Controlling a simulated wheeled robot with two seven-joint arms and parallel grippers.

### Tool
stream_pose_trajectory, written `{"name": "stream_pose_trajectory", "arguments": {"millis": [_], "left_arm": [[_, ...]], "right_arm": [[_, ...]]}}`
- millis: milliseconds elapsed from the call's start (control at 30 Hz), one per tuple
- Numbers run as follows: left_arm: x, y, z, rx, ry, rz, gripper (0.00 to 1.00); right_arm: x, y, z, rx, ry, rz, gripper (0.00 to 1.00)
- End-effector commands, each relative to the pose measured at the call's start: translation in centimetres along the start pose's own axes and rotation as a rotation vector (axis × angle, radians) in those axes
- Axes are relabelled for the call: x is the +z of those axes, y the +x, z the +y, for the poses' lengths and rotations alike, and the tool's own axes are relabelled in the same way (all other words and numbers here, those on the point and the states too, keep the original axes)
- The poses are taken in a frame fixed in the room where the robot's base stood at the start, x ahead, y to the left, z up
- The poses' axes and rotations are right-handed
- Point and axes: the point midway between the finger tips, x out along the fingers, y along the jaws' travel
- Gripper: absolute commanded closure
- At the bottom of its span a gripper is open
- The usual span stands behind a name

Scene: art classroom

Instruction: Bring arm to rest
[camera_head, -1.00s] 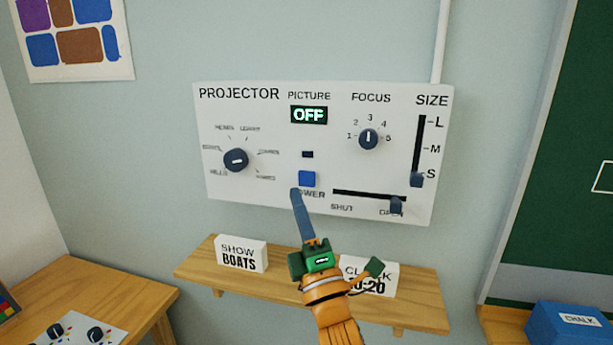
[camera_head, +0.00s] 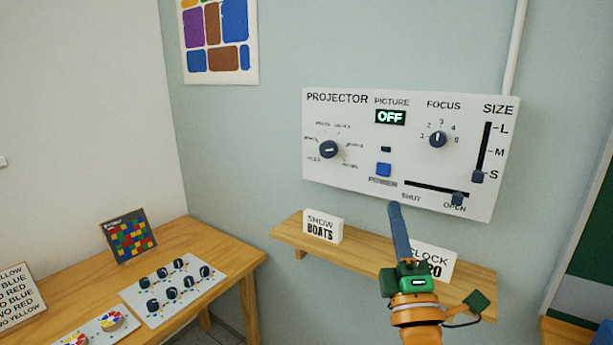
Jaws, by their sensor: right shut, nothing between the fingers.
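My right gripper (camera_head: 394,207) is shut and empty, its blue-grey fingers pointing up just below the white projector panel (camera_head: 318,187). The panel hangs on the wall. Its picture display (camera_head: 390,117) reads OFF. The blue power button (camera_head: 384,170) is above the fingertips, and the fingers look apart from it. The focus knob (camera_head: 438,139) points up near 3. The size slider (camera_head: 477,177) is at S and the shutter slider (camera_head: 457,199) is at the OPEN end. The picture dial (camera_head: 328,149) is at the left. My left gripper is out of view.
A wooden shelf (camera_head: 285,236) below the panel holds a SHOW BOATS sign (camera_head: 323,226) and a CLOCK sign (camera_head: 436,261), partly hidden by my right arm. At lower left, a table (camera_head: 225,256) holds a knob board (camera_head: 134,291) and a colour-grid card (camera_head: 129,236).

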Motion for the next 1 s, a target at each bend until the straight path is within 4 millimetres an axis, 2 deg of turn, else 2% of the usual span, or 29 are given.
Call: {"name": "stream_pose_trajectory", "arguments": {"millis": [67, 367, 567, 667, 767, 867, 900, 967, 1000], "left_arm": [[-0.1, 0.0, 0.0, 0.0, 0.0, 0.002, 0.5], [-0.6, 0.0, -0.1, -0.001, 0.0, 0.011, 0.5], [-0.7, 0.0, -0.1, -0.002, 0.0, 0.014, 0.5], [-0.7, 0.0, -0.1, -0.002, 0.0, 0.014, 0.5], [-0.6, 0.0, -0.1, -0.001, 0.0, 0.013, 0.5], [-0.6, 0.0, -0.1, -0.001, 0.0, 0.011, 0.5], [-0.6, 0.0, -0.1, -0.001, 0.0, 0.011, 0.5], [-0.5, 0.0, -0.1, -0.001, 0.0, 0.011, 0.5], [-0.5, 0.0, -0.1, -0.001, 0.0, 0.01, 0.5]], "right_arm": [[-0.1, -0.1, -0.6, -0.015, 0.009, 0.004, 1.0], [-1.6, -1.9, -7.3, -0.187, 0.138, 0.035, 1.0], [-2.9, -5.1, -14.3, -0.375, 0.273, 0.041, 1.0], [-3.6, -7.9, -18.7, -0.502, 0.36, 0.028, 1.0], [-4.4, -12.1, -23.6, -0.656, 0.463, -0.005, 1.0], [-5.0, -18.8, -29.2, -0.86, 0.588, -0.079, 1.0], [-5.2, -22.3, -31.5, -0.954, 0.644, -0.127, 1.0], [-5.3, -28.1, -34.4, -1.095, 0.723, -0.215, 1.0], [-5.2, -32.2, -35.9, -1.185, 0.77, -0.285, 1.0]]}}
